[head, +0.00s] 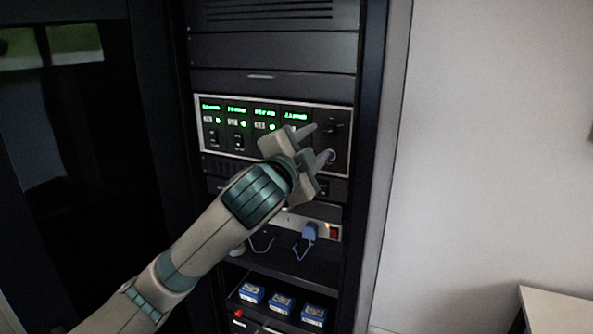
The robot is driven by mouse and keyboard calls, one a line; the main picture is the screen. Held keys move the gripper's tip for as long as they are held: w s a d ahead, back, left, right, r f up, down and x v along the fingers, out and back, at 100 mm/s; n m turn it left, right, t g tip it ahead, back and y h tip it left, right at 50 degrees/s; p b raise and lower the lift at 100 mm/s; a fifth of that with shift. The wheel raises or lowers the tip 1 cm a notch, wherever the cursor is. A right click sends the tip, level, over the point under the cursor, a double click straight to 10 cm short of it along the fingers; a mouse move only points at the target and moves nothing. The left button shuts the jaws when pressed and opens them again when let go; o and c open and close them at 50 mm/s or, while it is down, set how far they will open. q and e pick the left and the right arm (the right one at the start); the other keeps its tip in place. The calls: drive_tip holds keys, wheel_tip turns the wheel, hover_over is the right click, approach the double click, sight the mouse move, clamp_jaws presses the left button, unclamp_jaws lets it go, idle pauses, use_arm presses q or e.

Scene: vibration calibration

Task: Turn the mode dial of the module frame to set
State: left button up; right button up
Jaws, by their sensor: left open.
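The module frame (228,166) is a light-rimmed panel in a dark rack, with green lit displays, small switches and green lights. A small dark knob (333,128), which looks like the mode dial, sits at the right end of the frame; its markings are too small to read. My left gripper (322,142) is open in front of the right part of the frame, its two fingers pointing right, close to the knob. I cannot tell whether a finger touches the panel. The gripper hides part of the modules behind it. My right gripper is not in view.
Below the frame are a power strip (334,233) with a blue plug (309,232) and cables. A lower shelf holds blue boxes (282,303). A glass door (90,150) stands at left. A pale wall (480,150) and a table corner (555,305) are at right.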

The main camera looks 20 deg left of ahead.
use_arm(q)
drive_tip(key=s+b, duration=0.5)
drive_tip(key=s, duration=0.4)
drive_tip(key=shift+a, duration=0.15)
drive_tip(key=shift+f, duration=0.1)
